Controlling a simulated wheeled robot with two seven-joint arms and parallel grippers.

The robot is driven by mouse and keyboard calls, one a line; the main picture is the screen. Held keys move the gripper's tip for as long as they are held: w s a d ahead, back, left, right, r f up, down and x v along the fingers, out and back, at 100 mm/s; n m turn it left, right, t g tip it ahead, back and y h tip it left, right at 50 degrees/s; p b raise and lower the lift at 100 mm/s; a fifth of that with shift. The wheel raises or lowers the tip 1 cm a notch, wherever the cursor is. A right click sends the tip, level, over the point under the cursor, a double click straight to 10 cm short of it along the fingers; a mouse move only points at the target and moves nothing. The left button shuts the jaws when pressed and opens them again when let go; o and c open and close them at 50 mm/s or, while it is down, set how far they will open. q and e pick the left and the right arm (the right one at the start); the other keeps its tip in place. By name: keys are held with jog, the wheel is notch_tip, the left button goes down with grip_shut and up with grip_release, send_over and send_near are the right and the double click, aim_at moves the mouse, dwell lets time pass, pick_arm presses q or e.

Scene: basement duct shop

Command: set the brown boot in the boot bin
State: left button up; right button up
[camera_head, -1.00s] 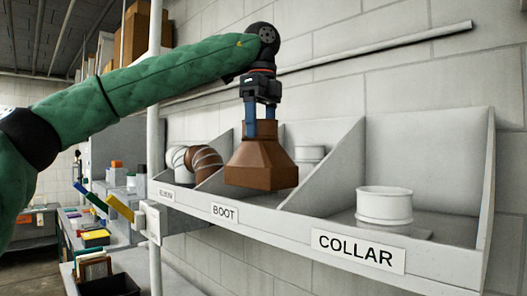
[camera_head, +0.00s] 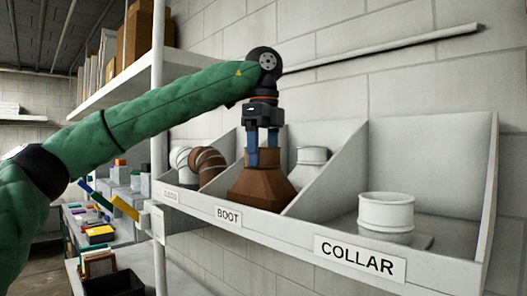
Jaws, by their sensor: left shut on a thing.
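The brown boot (camera_head: 262,188) is a duct piece with a flared square base and a narrow neck. It sits low inside the middle compartment of the shelf, the boot bin, behind the BOOT label (camera_head: 228,216). Its lower edge is hidden by the bin's front lip. My left gripper (camera_head: 263,158) points down from above, its blue fingers shut on the boot's neck. A white boot (camera_head: 310,163) stands behind it to the right in the same bin. My right gripper is not in view.
The COLLAR bin (camera_head: 440,229) at right holds a white collar (camera_head: 386,212). The left bin holds white and brown elbows (camera_head: 207,164). Slanted dividers (camera_head: 335,165) separate the bins. A white post (camera_head: 158,100) stands at left, with a cluttered bench (camera_head: 100,235) beyond.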

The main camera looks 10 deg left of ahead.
pick_arm(q)
jog(key=shift+d, duration=0.1)
jog(key=shift+w+f, duration=0.15)
jog(key=shift+f, duration=0.1)
jog(key=o, duration=1.4)
jog(key=shift+r, duration=0.1)
jog(key=shift+o, duration=0.2)
jog(key=shift+r, duration=0.1)
